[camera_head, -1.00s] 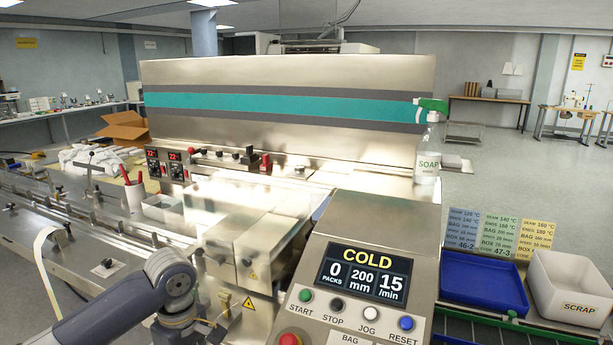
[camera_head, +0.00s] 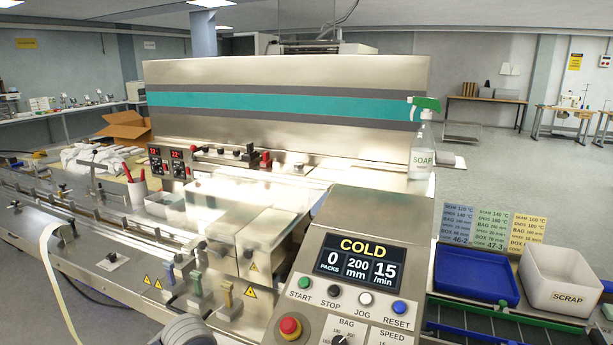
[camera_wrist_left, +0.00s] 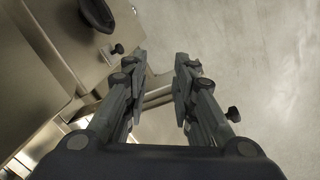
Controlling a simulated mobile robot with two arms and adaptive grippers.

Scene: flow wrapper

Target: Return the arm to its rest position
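My left gripper (camera_wrist_left: 160,82) shows in the left wrist view with its two fingers apart and nothing between them. Below it lie bare floor and the edge of a metal machine part. In the head view only a small grey piece of my arm (camera_head: 187,331) shows at the bottom edge. My right gripper is in neither view. The flow wrapper's control panel (camera_head: 318,292) shows COLD, 0 packs, 200 mm and 15/min on its display (camera_head: 358,262).
A blue tray (camera_head: 478,274) and a white scrap bin (camera_head: 563,277) stand at the right. A soap spray bottle (camera_head: 420,150) stands on the machine. A red button (camera_head: 290,326) sits on the panel. Knobs and levers (camera_head: 226,296) line the machine's front. Open floor lies at the back right.

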